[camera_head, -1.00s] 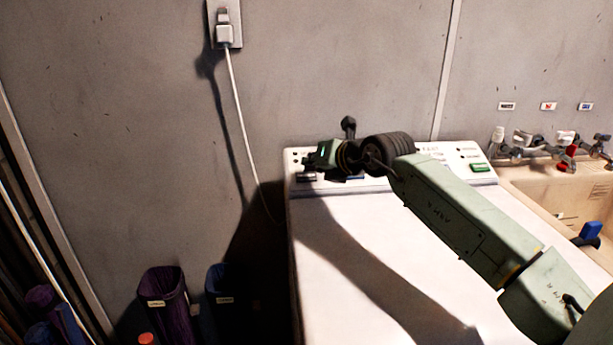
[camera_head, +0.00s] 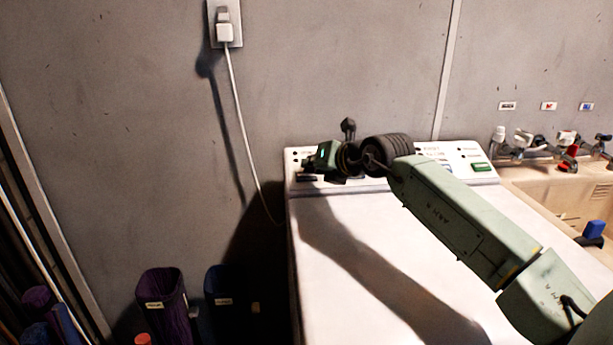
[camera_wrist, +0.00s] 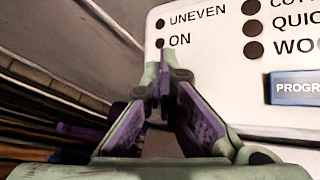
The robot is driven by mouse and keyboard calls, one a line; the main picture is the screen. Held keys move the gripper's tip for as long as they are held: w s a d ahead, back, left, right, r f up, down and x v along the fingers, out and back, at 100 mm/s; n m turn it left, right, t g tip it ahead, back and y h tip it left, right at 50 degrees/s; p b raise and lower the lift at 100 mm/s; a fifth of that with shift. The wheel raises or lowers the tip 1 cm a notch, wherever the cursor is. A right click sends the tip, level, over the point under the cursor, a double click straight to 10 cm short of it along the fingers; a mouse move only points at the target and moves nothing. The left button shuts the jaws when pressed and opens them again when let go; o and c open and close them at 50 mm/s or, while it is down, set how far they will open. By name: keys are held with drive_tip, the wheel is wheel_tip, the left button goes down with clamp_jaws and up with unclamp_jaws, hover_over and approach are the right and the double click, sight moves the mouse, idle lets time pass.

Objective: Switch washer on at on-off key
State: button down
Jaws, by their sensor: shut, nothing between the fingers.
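The washer (camera_head: 350,225) has a white top and a raised control panel (camera_head: 463,152) along its back edge. In the wrist view, the panel's left part (camera_wrist: 205,85) carries dark round lights labelled UNEVEN and ON, and a blue key marked PROGR (camera_wrist: 297,88). In the head view a small dark key (camera_head: 308,178) sits at the panel's left end; its label is unreadable. My gripper (camera_wrist: 164,76) is shut and empty, its fingertips just below the ON light in the picture. The head view shows my gripper (camera_head: 334,179) at the panel's left end. Whether it touches cannot be told.
A green key (camera_head: 481,167) is at the panel's right end. A sink (camera_head: 535,190) with several taps adjoins the washer at right. A power cord (camera_head: 238,115) hangs from a wall outlet. Two dark bins (camera_head: 166,305) (camera_head: 223,303) stand on the floor at left.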

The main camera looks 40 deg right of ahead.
drive_tip(key=shift+w+f+b, duration=0.15)
drive_tip(key=shift+f+b, duration=0.45)
drive_tip(key=shift+f, duration=0.05)
idle(0.8)
drive_tip(key=shift+s+a+r, duration=0.1)
drive_tip(key=shift+s+r, duration=0.15)
drive_tip(key=shift+r, duration=0.65)
drive_tip(key=shift+s+a+r+p, duration=0.15)
drive_tip(key=shift+s+r, duration=0.15)
drive_tip(key=shift+r, duration=0.5)
drive_tip(key=shift+s+a+r+p, duration=0.15)
drive_tip(key=shift+s+a+r, duration=0.1)
drive_tip(key=shift+r, duration=0.5)
drive_tip(key=shift+s+a+r+p, duration=0.15)
drive_tip(key=shift+s+r, duration=0.15)
drive_tip(key=shift+r, duration=0.5)
